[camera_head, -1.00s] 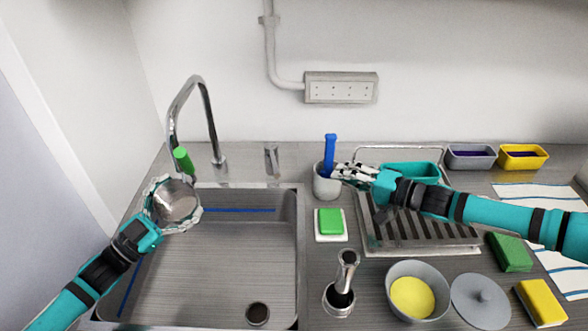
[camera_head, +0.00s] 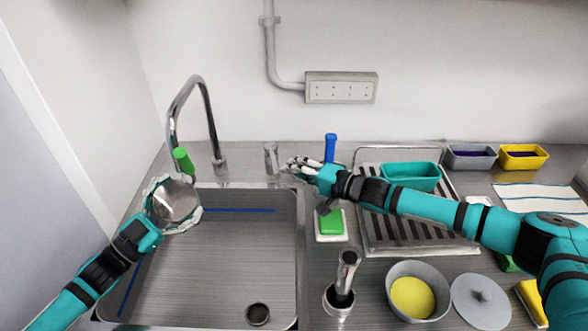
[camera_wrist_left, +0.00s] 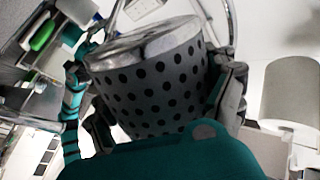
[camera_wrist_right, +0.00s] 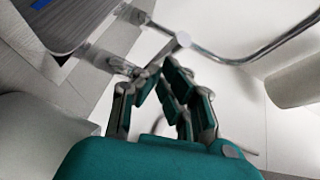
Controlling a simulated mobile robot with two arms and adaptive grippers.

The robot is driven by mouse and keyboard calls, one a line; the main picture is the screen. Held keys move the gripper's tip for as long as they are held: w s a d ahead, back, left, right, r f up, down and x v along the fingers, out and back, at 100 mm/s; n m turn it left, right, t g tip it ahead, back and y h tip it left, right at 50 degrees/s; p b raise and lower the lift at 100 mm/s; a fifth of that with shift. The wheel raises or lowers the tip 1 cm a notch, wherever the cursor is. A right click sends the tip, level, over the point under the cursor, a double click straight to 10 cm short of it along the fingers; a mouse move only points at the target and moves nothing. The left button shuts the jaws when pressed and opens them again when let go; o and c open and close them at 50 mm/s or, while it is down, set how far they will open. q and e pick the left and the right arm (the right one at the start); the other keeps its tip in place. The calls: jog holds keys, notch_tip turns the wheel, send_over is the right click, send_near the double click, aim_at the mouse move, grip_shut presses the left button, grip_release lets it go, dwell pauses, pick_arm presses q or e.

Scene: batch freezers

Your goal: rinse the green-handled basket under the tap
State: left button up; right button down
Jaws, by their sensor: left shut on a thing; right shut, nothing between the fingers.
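The green-handled basket (camera_head: 176,205) is a round metal basket with dark holes, and its green handle (camera_head: 183,160) stands up at its back. In the left wrist view, the basket's perforated side (camera_wrist_left: 155,90) fills the middle. My left gripper (camera_head: 158,212) is shut on it and holds it over the sink's back left corner. The tap's spout (camera_head: 170,130) ends just above the basket, and no water is visible. My right gripper (camera_head: 290,167) is shut and empty, close beside the tap's lever (camera_head: 271,157). In the right wrist view, the lever (camera_wrist_right: 183,40) is just beyond the fingertips; contact is unclear.
The sink basin (camera_head: 215,260) is empty, with a drain at its front. A blue-handled tool (camera_head: 330,147), a green block (camera_head: 331,222) and a drying rack (camera_head: 410,235) are right of the sink. My right arm crosses above the rack. A grey bowl (camera_head: 393,303) stands in front.

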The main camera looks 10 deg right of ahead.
pick_arm(q)
jog(key=shift+d, duration=0.1)
pick_arm(e)
jog(key=a, duration=0.3)
jog(key=shift+s, duration=0.3)
jog(key=shift+d, duration=0.15)
jog(key=v, duration=1.3)
jog(key=shift+w+d, duration=0.15)
pick_arm(q)
jog(key=shift+s, duration=0.1)
pick_arm(e)
jog(key=shift+r, duration=0.2)
